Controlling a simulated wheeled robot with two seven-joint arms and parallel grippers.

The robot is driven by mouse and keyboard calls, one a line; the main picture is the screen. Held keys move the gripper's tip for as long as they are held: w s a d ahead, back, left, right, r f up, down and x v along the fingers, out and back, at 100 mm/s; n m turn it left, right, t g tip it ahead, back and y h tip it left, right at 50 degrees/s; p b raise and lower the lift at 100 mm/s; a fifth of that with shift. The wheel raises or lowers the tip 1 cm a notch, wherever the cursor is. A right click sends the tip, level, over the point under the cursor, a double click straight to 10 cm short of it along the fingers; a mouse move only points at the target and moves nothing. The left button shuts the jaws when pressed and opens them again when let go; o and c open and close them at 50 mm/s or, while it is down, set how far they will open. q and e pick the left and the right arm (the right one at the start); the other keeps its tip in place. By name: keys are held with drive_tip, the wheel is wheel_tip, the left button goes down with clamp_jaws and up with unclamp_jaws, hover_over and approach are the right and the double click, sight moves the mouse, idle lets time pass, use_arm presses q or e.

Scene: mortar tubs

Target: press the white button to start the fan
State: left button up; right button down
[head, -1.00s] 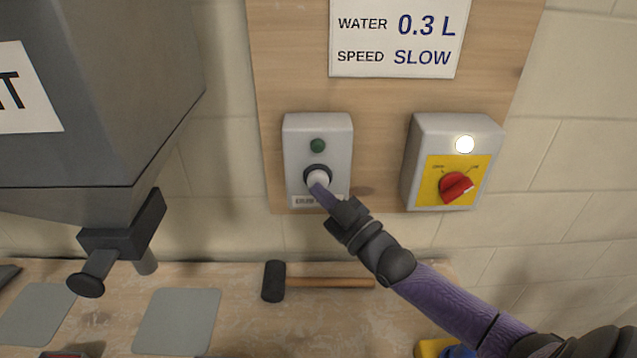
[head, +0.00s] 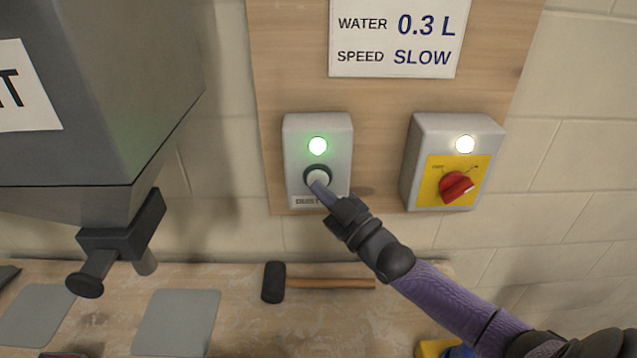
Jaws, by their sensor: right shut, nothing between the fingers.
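The white button (head: 318,177) sits in a dark ring on a grey control box (head: 339,129) on the wooden wall board. A green lamp (head: 317,146) above it is lit. My right gripper (head: 321,188) is shut and empty, its fingertips at the lower edge of the button and seemingly touching it. The gripper hides part of the button and of the label below it, where "DUST" can be read. My left gripper is not in view. The fan itself cannot be made out.
To the right is a second box with a red rotary switch (head: 456,187) and a lit white lamp (head: 465,144). A sign (head: 398,38) hangs above. A large grey hopper (head: 90,90) fills the left. A mallet (head: 274,282) lies on the bench below.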

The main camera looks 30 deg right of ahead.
drive_tip(key=shift+s+a, duration=0.15)
drive_tip(key=shift+s, duration=0.1)
drive_tip(key=s+a+p, duration=0.3)
drive_tip(key=s+p, duration=0.2)
idle(0.3)
